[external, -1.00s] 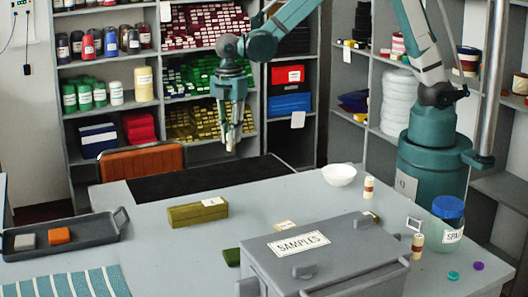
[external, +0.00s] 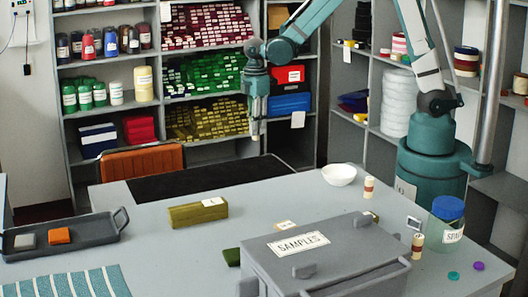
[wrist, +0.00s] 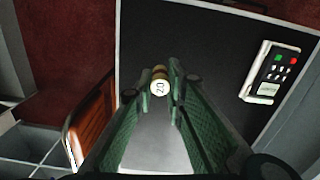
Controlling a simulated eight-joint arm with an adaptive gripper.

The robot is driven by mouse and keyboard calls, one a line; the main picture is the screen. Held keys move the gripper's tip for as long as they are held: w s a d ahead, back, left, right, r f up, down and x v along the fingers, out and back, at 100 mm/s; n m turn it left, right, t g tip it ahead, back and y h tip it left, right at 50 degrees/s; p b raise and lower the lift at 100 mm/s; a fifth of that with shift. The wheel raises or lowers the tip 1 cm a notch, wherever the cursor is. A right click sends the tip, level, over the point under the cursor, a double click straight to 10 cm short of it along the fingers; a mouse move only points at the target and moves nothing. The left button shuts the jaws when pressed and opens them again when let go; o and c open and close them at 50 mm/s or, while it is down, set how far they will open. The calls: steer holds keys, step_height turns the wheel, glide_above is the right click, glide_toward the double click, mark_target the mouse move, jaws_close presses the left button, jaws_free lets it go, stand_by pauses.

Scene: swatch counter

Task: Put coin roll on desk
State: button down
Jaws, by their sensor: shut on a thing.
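My gripper (external: 255,122) is shut on a cream and brown coin roll (external: 255,137) and holds it upright in the air, above the far side of the grey desk (external: 150,225). In the wrist view the roll's end, marked "20" (wrist: 160,87), shows between the green fingers (wrist: 160,100). A similar banded roll (external: 369,187) stands on the desk right of the white bowl, and another (external: 417,243) stands near the front right.
A black flat surface (external: 205,180) lies along the desk's far edge by an orange chair (external: 145,160). A samples box (external: 340,270), white bowl (external: 339,175), olive block (external: 190,215), lidded jar (external: 447,232) and dark tray (external: 90,240) occupy the desk. The desk's middle is fairly clear.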

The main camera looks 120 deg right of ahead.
steer(key=shift+m, duration=0.7)
steer(key=s+d, duration=0.2)
steer(key=s, duration=0.1)
steer(key=s+d+f, duration=0.1)
steer(key=s, duration=0.1)
steer(key=shift+f, duration=0.1)
steer(key=shift+f, duration=0.1)
steer(key=shift+f+b, duration=0.75)
steer(key=shift+f, duration=2.3)
steer(key=shift+f, duration=0.1)
steer(key=shift+f+b, duration=0.3)
steer(key=shift+f, duration=1.5)
steer(key=shift+f, duration=0.15)
steer(key=c, duration=2.3)
jaws_free()
steer(key=shift+r, duration=0.2)
